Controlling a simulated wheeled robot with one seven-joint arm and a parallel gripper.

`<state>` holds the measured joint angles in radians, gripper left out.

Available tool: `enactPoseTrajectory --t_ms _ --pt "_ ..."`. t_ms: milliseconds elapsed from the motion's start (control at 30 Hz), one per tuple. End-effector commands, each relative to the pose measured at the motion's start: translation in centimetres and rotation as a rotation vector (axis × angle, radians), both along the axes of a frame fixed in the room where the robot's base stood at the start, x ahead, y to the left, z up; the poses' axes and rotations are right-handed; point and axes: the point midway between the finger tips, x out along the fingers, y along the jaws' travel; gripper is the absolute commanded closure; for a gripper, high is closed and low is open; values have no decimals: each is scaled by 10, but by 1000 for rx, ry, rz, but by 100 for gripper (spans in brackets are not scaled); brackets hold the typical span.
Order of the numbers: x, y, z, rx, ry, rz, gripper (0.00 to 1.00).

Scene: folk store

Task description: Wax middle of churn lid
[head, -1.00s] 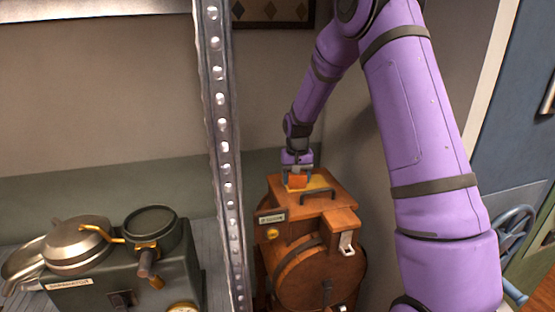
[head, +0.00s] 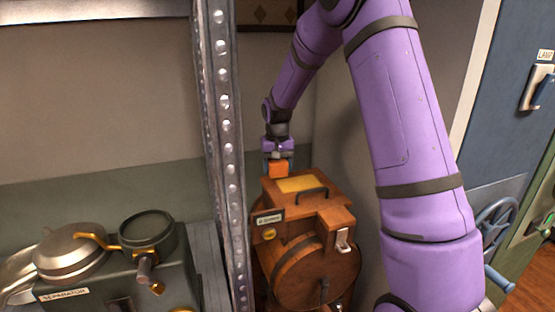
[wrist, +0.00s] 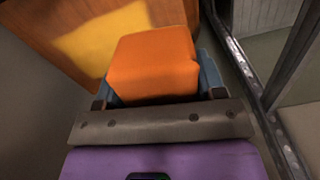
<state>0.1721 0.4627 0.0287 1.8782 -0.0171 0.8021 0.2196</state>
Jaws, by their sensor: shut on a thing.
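The wooden churn (head: 316,268) stands right of the metal post. A yellow patch (head: 301,184) lies on the middle of its lid (head: 325,207), beside a dark handle (head: 312,192). My gripper (head: 278,168) is shut on an orange block (head: 278,170), at the lid's far left edge. In the wrist view the orange block (wrist: 153,65) sits between the jaws, with the yellow patch (wrist: 100,40) on the lid beyond it. I cannot tell whether the block touches the lid.
A perforated metal post (head: 226,125) stands close left of the churn. A separator (head: 120,270) with metal pans is farther left. A blue cabinet (head: 510,110) and a handwheel (head: 497,222) are at the right.

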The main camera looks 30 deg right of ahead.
Motion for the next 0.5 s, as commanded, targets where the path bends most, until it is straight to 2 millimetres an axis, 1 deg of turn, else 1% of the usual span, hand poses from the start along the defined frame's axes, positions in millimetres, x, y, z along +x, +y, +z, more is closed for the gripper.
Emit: enactPoseTrajectory --t_ms 33,233,333,500 --pt "0 0 6 0 -3 0 62" --pt "-1 0 22 -1 -3 1 62" --pt "-2 0 27 -1 -2 1 62" --pt "-2 0 27 0 -1 1 62"
